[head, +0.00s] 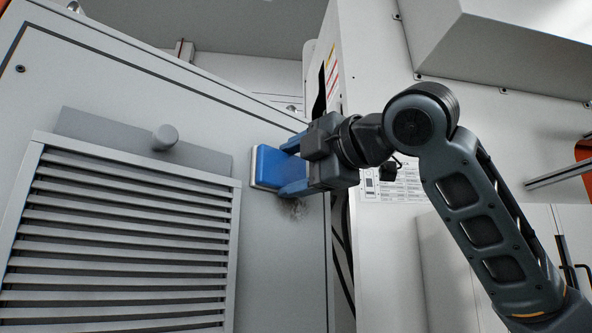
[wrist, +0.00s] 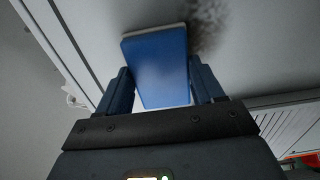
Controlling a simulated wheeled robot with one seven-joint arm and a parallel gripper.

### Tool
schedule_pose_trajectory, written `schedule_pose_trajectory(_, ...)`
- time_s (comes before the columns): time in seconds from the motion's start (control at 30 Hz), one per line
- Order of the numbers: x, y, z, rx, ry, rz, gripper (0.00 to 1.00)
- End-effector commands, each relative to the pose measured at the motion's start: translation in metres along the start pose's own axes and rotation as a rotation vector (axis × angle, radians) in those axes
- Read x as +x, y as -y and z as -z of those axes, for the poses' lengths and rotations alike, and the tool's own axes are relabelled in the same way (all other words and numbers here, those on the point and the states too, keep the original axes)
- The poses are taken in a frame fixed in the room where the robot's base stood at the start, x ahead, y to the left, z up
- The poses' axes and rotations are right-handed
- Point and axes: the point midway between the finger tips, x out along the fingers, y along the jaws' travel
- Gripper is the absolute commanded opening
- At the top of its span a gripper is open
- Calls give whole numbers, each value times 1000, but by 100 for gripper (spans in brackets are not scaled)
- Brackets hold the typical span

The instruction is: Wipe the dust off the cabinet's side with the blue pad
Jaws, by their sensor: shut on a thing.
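The blue pad (head: 271,167) has a pale edge and is against or very close to the grey side of the cabinet (head: 285,235). My gripper (head: 292,166) is shut on the pad, with one finger at each side of it. The wrist view also shows the pad (wrist: 158,66) between the two fingers (wrist: 158,88). A dark smudge of dust (head: 297,209) lies on the cabinet's side just below the pad. In the wrist view the dust (wrist: 207,24) shows beside the pad's upper right corner. The pad hides the surface behind it.
A louvred vent (head: 120,240) takes up the cabinet's lower left. A round knob (head: 165,137) sticks out on a grey plate above it. Dark cables (head: 343,240) hang beyond the cabinet's right edge. A white cabinet with a label sheet (head: 395,183) stands behind my arm.

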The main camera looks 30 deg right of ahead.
Motion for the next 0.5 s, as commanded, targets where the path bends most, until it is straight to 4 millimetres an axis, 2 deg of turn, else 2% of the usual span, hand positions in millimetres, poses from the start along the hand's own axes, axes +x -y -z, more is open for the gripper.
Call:
schedule_pose_trajectory(0.23,0,-4,-6,2,3,0,20)
schedule_pose_trajectory(0.5,1,-4,-27,2,3,0,20)
